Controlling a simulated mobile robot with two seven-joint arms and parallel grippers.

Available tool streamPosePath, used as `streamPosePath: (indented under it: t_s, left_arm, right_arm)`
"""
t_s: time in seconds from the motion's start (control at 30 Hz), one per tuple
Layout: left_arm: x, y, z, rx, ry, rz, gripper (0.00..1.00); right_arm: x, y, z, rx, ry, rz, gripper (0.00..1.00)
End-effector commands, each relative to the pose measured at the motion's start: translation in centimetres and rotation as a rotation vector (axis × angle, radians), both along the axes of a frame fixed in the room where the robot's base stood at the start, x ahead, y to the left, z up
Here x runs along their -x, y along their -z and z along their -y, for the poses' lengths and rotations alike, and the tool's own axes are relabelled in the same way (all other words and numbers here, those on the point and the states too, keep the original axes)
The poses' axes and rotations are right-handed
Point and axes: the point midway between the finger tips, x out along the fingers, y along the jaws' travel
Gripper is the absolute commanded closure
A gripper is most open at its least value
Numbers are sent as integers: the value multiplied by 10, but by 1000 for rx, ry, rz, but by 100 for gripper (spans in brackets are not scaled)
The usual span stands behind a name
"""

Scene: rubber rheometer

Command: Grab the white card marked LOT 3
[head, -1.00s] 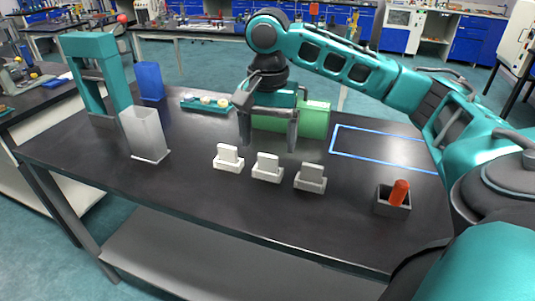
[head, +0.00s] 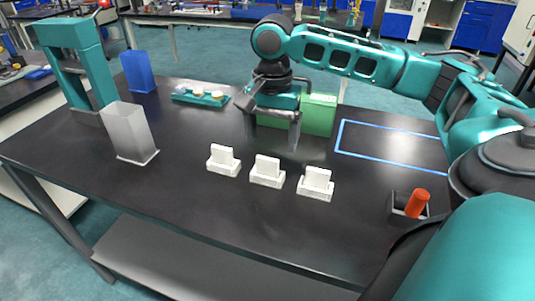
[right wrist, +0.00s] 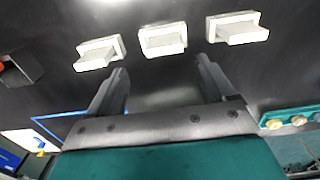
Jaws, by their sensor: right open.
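Three white cards stand upright in small white holders in a row on the black table: a left card (head: 222,154), a middle card (head: 267,166) and a right card (head: 317,178). Any print on them is too small to read, so I cannot tell which is LOT 3. My right gripper (head: 272,138) is open and empty, behind the row in the head view. In the right wrist view, its spread fingers (right wrist: 161,70) point toward the middle card (right wrist: 163,41), apart from it. The other two cards flank it. My left gripper is not in view.
A frosted container (head: 130,133), a teal frame (head: 85,70) and a blue block (head: 138,72) stand at left. A teal tray (head: 184,97) and green block (head: 318,115) lie behind. A dark holder (head: 400,206) with a red handle stands right. The front table area is clear.

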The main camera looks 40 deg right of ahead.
Motion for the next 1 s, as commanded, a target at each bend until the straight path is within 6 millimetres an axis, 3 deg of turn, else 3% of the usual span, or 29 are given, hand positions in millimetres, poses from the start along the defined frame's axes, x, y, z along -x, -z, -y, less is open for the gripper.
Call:
streamPosePath:
  t_s: [0.17, 0.43, 0.73, 1.0]
  left_arm:
    - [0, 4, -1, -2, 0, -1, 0]
    - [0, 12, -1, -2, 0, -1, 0]
    - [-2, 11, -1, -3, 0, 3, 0]
    - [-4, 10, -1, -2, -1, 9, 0]
  right_arm:
    - [-1, 14, -1, 0, -1, -1, 17]
    - [-5, 52, -5, 0, -1, -1, 17]
    - [-5, 57, -5, 0, -1, 0, 17]
    - [-5, 57, -5, 0, -1, 0, 41]
